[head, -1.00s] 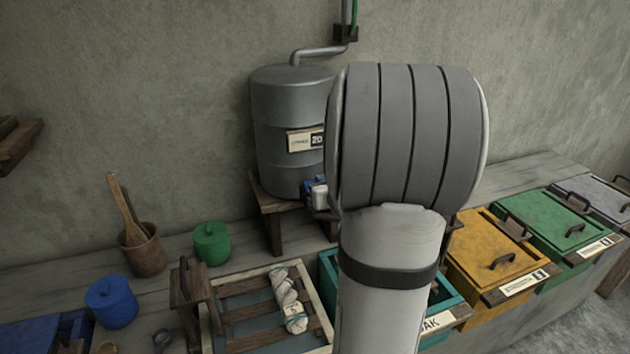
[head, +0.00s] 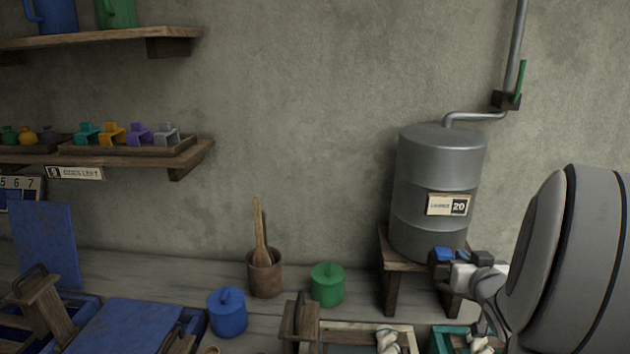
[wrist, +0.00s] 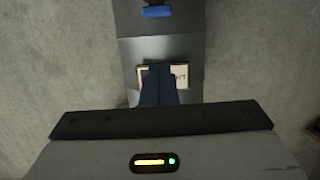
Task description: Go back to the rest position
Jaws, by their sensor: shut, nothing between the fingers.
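My gripper (wrist: 158,72) shows in the wrist view with its two dark fingers together and nothing between them. The fingertips appear in front of the pale label (wrist: 179,75) on a grey metal tank (wrist: 165,48); I cannot tell the distance. In the head view the tank (head: 437,160) stands at the right, with its "20" label facing me. My arm's large grey joint fills the right edge of the head view. The fingers cannot be made out clearly there.
The tank stands on a wooden stand (head: 391,290). On the bench are a green pot (head: 328,288), a blue pot (head: 227,316) and a wooden cup with a spoon (head: 264,276). Wall shelves (head: 110,158) are at left. The wall between shelves and tank is bare.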

